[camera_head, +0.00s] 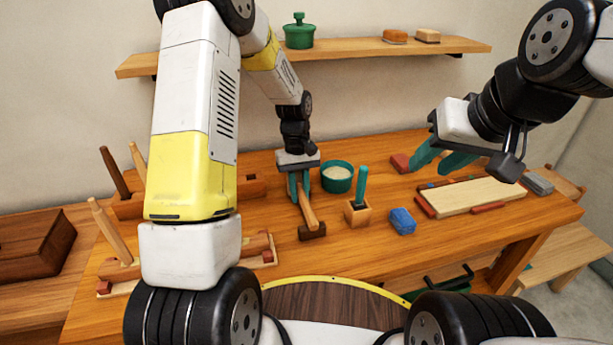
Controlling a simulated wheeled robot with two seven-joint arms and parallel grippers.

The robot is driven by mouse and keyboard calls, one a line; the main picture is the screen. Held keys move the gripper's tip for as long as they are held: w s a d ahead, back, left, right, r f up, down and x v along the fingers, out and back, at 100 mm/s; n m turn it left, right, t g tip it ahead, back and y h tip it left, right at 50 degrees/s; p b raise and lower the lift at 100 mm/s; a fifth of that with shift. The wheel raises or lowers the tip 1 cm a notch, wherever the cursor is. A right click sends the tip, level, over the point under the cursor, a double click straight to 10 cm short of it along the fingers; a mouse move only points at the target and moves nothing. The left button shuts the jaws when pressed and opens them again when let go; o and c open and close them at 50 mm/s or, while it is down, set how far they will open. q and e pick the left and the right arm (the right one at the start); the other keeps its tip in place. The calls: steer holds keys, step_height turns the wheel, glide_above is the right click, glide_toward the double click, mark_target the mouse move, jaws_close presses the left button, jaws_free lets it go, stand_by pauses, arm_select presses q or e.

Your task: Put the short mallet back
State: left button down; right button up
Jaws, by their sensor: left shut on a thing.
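My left gripper (300,186) is shut on the handle of a short mallet (308,212), with its dark head (312,232) hanging down over the bench. I cannot tell whether the head touches the bench top. A front wooden rack (258,248) stands at left with a pale handle (110,232) sticking up. Behind it a second rack (128,208) has a dark handle (115,172) and a lighter one (137,158). My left arm hides the middle of both racks. My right gripper (442,158) is open and empty above the right of the bench.
A teal bowl (337,178), a wooden block with a teal-handled tool (357,212) and a blue block (402,221) stand right of the mallet. A pale board (475,196) lies further right. A brown box (35,245) is at far left. A shelf (350,51) hangs behind.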

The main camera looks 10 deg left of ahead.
arm_select(q)
steer(key=c, duration=1.2)
jaws_free()
steer(key=shift+w+a+r, duration=0.1)
steer(key=shift+w+r, duration=0.15)
steer(key=shift+r, duration=1.05)
steer(key=shift+w+a+r, duration=0.1)
steer(key=shift+w+r, duration=0.1)
steer(key=shift+r, duration=1.05)
steer(key=shift+w+a+r, duration=0.1)
steer(key=shift+w+r, duration=0.15)
steer(key=shift+r, duration=1.05)
